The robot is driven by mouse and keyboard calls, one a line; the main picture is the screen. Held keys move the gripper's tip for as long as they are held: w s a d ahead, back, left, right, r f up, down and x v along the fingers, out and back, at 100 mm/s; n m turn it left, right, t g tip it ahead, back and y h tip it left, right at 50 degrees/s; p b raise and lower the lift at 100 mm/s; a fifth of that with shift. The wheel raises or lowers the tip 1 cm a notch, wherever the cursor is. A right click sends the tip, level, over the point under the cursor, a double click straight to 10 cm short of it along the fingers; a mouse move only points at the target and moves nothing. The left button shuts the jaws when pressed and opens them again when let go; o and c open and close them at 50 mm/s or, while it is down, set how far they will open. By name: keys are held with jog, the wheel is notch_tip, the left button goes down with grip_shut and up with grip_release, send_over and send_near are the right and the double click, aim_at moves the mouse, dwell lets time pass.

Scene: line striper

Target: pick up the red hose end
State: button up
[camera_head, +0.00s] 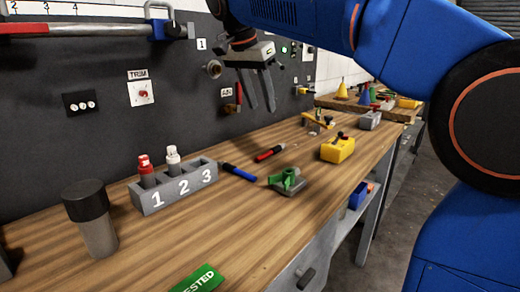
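A short red piece with a dark end (270,153) lies on the wooden bench; it may be the red hose end. A red-topped cylinder (145,165) also stands in slot 1 of a grey numbered rack (180,191), so I cannot be sure which one is meant. My gripper (262,107) hangs above the back of the bench, in front of the dark panel. Its two fingers point down with a gap between them and hold nothing. It is apart from both red pieces.
A blue piece (238,172) and a green-and-grey part (287,181) lie near the red piece. A yellow block (338,149) stands to the right. A dark-capped cylinder (90,217) stands front left.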

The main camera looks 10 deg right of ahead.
send_near(273, 149)
notch_tip(273, 149, down, 2)
jog(key=shift+w+d+f, duration=0.1)
jog(key=shift+w, duration=0.05)
jog(key=shift+x, duration=3.1)
jog(key=shift+w+d, duration=0.15)
jog(key=shift+d, duration=0.05)
grip_shut()
